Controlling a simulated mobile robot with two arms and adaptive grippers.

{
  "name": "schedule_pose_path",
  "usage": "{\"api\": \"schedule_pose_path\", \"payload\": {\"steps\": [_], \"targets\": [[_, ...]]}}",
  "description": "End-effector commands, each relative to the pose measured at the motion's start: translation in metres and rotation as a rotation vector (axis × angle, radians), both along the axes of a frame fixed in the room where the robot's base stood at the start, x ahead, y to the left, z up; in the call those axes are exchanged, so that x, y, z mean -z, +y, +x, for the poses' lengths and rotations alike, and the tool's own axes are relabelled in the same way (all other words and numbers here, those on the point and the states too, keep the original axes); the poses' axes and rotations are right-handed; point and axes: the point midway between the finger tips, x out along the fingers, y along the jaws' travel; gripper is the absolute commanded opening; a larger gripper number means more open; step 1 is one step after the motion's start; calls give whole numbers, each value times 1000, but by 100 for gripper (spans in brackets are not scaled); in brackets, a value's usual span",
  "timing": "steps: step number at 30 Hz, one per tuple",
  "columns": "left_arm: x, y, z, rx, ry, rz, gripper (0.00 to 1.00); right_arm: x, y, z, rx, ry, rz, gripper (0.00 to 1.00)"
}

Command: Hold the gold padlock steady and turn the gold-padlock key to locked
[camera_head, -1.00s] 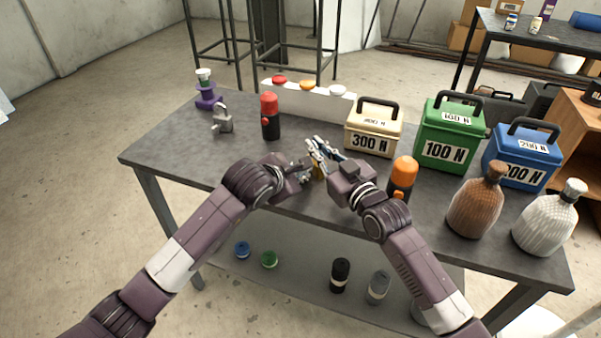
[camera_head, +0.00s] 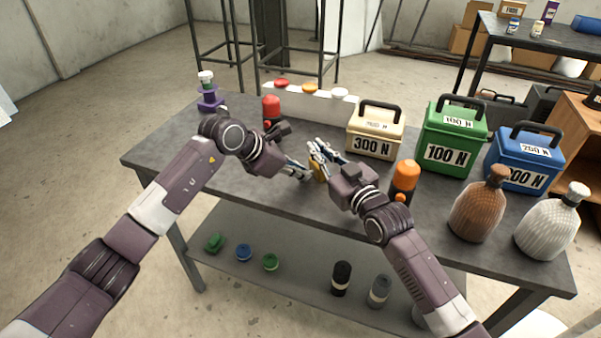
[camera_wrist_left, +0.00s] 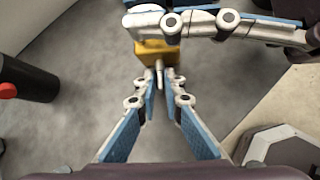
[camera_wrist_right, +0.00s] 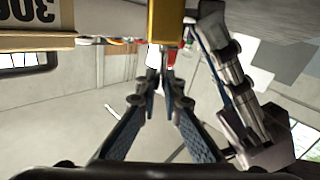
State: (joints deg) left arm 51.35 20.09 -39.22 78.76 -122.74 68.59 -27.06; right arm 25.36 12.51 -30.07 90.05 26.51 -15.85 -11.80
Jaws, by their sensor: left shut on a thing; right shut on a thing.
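The gold padlock (camera_head: 318,172) is held just above the table's middle, mostly hidden between my grippers. Its yellow body shows in the left wrist view (camera_wrist_left: 153,52) and in the right wrist view (camera_wrist_right: 165,22). My right gripper (camera_head: 315,150) is shut on the padlock, its fingers crossing the top of the left wrist view; the exact grip is partly hidden. My left gripper (camera_head: 306,177) is shut on the key (camera_wrist_left: 159,74), a thin pale shaft that meets the padlock body. The key's angle marks are too small to read.
A red-capped bottle (camera_head: 271,110) stands behind my left gripper. An orange-capped bottle (camera_head: 404,180) is close to my right wrist. The 300 N box (camera_head: 375,135) is behind the right gripper. Bare table (camera_head: 160,140) lies at the left.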

Motion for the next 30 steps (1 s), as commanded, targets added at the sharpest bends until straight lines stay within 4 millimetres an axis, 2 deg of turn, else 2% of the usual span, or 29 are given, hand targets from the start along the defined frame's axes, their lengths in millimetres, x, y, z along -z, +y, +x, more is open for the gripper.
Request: {"api": "schedule_pose_path", "payload": {"steps": [9,24,25,26,30], "targets": [[3,3,2,15,104,-55,0,2,0,0,-1,3,-1,0],[3,3,2,17,118,-66,0,2,0,0,0,3,-2,0],[3,3,2,17,118,-66,11,2,0,0,0,3,-2,0],[3,3,2,17,117,-65,15,2,0,0,0,3,-2,0],[2,3,2,18,116,-66,16,2,0,0,0,2,-1,0]]}}
